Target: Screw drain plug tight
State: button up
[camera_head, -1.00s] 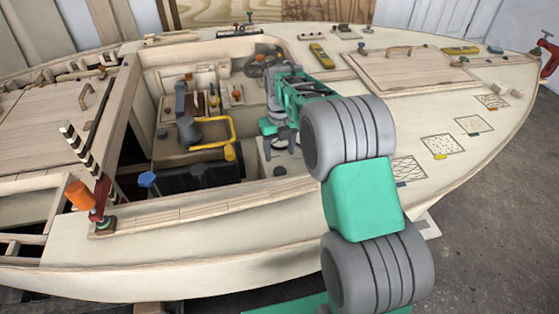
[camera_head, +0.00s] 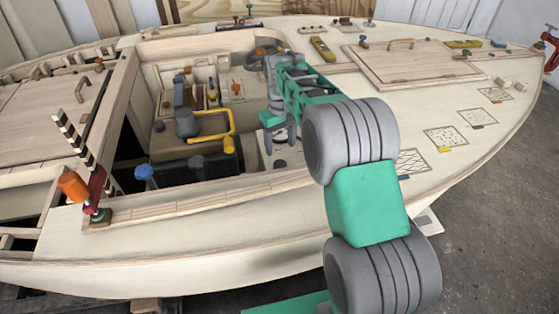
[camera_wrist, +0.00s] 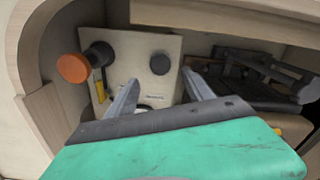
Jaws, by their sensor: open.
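In the head view my gripper (camera_head: 280,136) points down inside the open cockpit, above a small round fitting (camera_head: 281,163) on a pale surface. I cannot tell whether this fitting is the drain plug. In the wrist view my two grey fingers (camera_wrist: 160,80) are spread apart, with nothing clearly held between them. A small pale and dark round part (camera_wrist: 145,107) shows low between the fingers, partly hidden by my gripper body. Beyond the fingers stands a pale panel (camera_wrist: 145,50) with a dark round knob (camera_wrist: 160,63).
An orange knob (camera_wrist: 73,68) sticks out left of the fingers. Dark brackets (camera_wrist: 265,70) lie at right. Cockpit walls enclose the gripper. A yellow handle (camera_head: 229,127) and a grey cylindrical part (camera_head: 186,123) stand to its left. The side deck (camera_head: 200,203) runs in front.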

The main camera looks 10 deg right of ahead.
aim_at(280, 164)
jog(key=n, duration=0.3)
notch_tip(280, 164, down, 8)
jog(key=shift+r+b, duration=0.1)
jog(key=shift+b, duration=0.25)
jog(key=shift+c, duration=0.5)
grip_shut()
